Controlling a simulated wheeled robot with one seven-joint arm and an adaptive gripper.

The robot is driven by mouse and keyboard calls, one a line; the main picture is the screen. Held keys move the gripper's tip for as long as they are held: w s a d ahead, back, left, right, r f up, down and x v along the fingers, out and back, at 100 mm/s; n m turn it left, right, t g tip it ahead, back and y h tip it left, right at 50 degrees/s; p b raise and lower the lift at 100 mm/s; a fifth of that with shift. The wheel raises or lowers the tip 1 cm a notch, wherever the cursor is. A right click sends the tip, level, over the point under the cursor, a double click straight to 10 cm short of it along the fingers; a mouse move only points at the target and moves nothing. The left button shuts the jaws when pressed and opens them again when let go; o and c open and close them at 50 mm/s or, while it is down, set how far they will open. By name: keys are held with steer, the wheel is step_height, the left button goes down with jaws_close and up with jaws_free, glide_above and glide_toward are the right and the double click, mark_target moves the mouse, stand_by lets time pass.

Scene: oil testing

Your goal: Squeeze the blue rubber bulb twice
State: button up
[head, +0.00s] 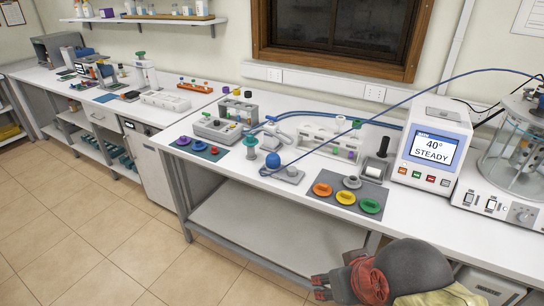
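A small blue bulb (273,161) stands at the front middle of the white bench. It sits beside a grey holder (290,174), and a blue tube runs from near there up to the right. My gripper (319,287) is at the bottom of the head view, low in front of the bench and well apart from the bulb. Its fingers point left and look dark red and black. They are too small to show whether they are open or shut. Nothing is seen held between them.
A mat with orange, grey, green and yellow knobs (348,193) lies right of the bulb. A teal-topped spool (250,146) stands close on its left. A display unit reading 40° STEADY (433,148) and a glass bath (512,140) stand at right. The bench's front edge lies between my gripper and the bulb.

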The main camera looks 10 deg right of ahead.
steer(key=shift+c, duration=0.9)
